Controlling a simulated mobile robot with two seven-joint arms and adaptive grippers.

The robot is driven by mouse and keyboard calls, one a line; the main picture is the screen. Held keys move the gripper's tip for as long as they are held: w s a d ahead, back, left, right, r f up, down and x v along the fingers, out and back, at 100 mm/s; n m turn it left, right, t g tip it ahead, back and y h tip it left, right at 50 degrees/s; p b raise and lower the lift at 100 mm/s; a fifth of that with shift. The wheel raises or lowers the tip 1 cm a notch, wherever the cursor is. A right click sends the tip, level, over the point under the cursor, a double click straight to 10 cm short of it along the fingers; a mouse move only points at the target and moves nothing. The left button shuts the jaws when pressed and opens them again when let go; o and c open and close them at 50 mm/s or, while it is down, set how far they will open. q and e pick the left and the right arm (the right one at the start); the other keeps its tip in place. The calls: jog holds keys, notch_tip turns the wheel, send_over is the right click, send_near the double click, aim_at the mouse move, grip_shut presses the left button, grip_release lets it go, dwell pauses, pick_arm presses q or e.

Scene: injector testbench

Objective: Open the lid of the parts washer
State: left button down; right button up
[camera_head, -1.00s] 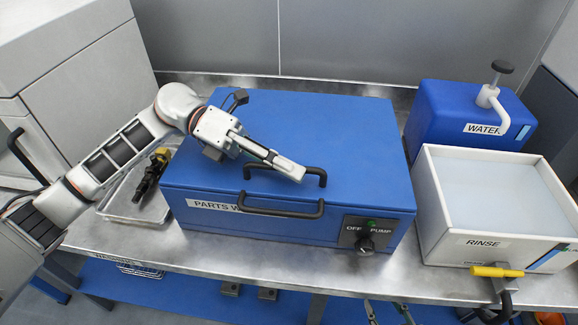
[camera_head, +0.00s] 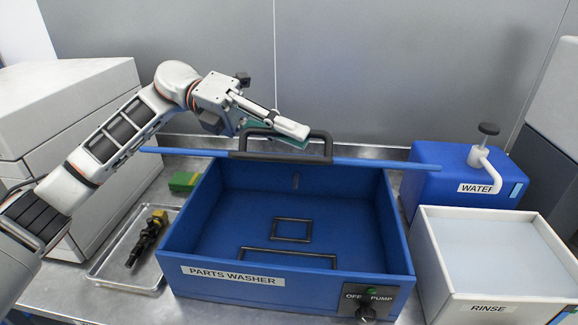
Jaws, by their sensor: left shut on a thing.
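The blue parts washer (camera_head: 310,290) stands on the metal bench with its top open and its inside showing. Its lid (camera_head: 385,162) is raised at the back and seen nearly edge-on as a thin blue bar. The black lid handle (camera_head: 327,146) stands on the lid's middle. My left gripper (camera_head: 296,132) comes in from the left, above the back of the washer, and is shut on the handle. The fingers hide part of the handle. My right gripper is not in view.
A blue water tank (camera_head: 440,193) and white rinse basin (camera_head: 462,291) stand at right. A grey wall is close behind.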

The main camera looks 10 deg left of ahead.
pick_arm(q)
jog(key=shift+w+r, duration=0.8)
jog(key=shift+r, duration=0.1)
jog(key=c, duration=2.4)
grip_release()
jog(key=shift+a, duration=0.1)
jog(key=v, duration=1.1)
jog(key=shift+w+a, duration=0.2)
jog(key=shift+a, duration=0.15)
